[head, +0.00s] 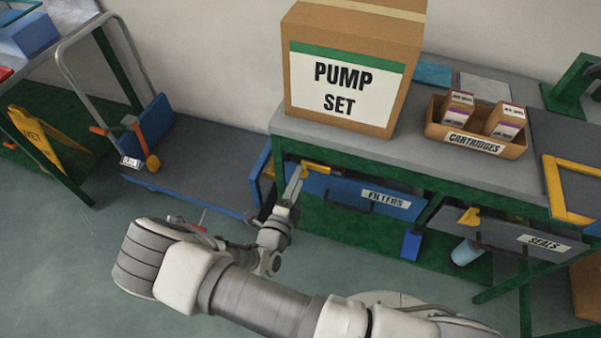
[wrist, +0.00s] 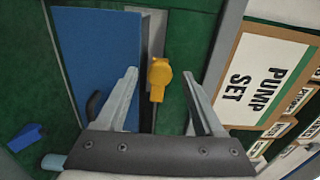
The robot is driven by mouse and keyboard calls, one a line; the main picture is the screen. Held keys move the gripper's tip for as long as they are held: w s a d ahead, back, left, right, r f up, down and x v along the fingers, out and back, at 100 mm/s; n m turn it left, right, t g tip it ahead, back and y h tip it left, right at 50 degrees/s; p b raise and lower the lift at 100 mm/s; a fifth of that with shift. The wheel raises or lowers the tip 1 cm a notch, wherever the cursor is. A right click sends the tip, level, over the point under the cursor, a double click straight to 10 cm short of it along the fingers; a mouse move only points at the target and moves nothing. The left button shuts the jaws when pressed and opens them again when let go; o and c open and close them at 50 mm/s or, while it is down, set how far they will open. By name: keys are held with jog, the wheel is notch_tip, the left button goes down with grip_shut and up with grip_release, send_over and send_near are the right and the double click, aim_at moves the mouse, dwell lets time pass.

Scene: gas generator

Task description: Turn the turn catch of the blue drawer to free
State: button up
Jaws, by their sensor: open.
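The blue drawer (head: 355,197), labelled FILTERS, is under the bench top in the head view; its blue front (wrist: 100,50) fills the left of the wrist view. Its yellow turn catch (head: 318,168) sits at the drawer's upper edge, lying roughly level with its lever to the right. In the wrist view the catch (wrist: 159,88) shows a round head with the lever pointing down the picture. My gripper (head: 299,178) is open, with its two fingers on either side of the catch in the wrist view. I see no contact between fingers and catch.
The PUMP SET box (head: 345,75) and the CARTRIDGES tray (head: 474,143) stand on the bench (head: 380,148). The grey SEALS drawer (head: 525,240) has its own yellow catch (head: 469,216). A blue trolley (head: 190,165) stands at left. Open floor (head: 60,265) lies at lower left.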

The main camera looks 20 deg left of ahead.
jog(key=s+a, duration=0.1)
jog(key=s, duration=1.3)
jog(key=w+d+r+m+g+h+p, duration=0.1)
jog(key=w+d+r+m+g+h, duration=0.25)
jog(key=d+r+m+g, duration=0.6)
jog(key=w+d+r+m+g+h+p, duration=0.2)
jog(key=d+r+m+g+h, duration=0.45)
jog(key=r+m, duration=0.95)
jog(key=s+d+r+m+t+y, duration=0.1)
jog(key=d+r+m+y, duration=0.3)
jog(key=m, duration=0.5)
jog(key=s+d+r+m+t+y+p, duration=0.1)
jog(key=s+d+r+m+y, duration=0.2)
jog(key=r+m, duration=0.4)
jog(key=s+d+r+m+t+y+p, duration=0.1)
jog(key=s+d+r+m+y, duration=0.2)
jog(key=m, duration=0.8)
notch_tip(320, 180, up, 3)
jog(key=d+y, duration=0.1)
jog(key=d, duration=0.1)
jog(key=shift+s+d+m+t+y, duration=0.3)
jog(key=shift+m, duration=0.05)
